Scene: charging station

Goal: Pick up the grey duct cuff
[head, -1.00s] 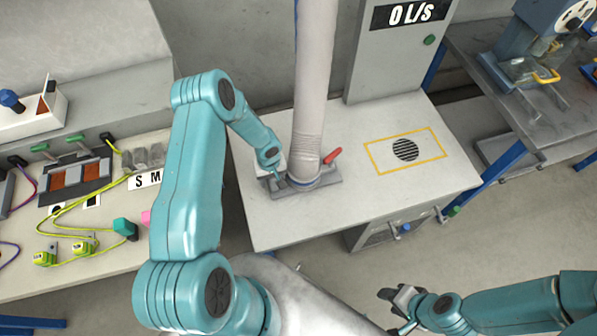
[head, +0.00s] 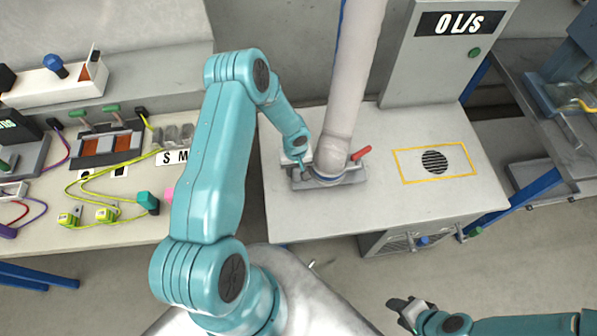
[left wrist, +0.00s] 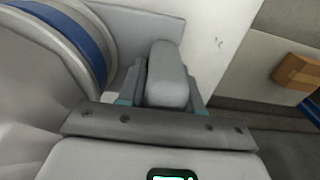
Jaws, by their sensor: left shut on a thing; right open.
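The grey duct cuff (head: 330,170) is at the lower end of a pale hose, by a grey plate on the white bench. A blue band (left wrist: 82,38) shows around its round body in the left wrist view. My left gripper (head: 302,166) is at its left side, low over the plate. In the left wrist view its fingers (left wrist: 167,88) are shut on a rounded grey tab (left wrist: 168,72) beside the round body. The tab's join to the cuff is partly hidden. My right gripper (head: 400,309) is open and empty, low at the front right, away from the bench.
A red lever (head: 361,153) stands right of the cuff. A yellow-framed vent (head: 435,162) lies farther right on the bench top. A grey cabinet reading "0 L/s" (head: 436,70) stands behind. Another bench with cables (head: 85,195) is at left.

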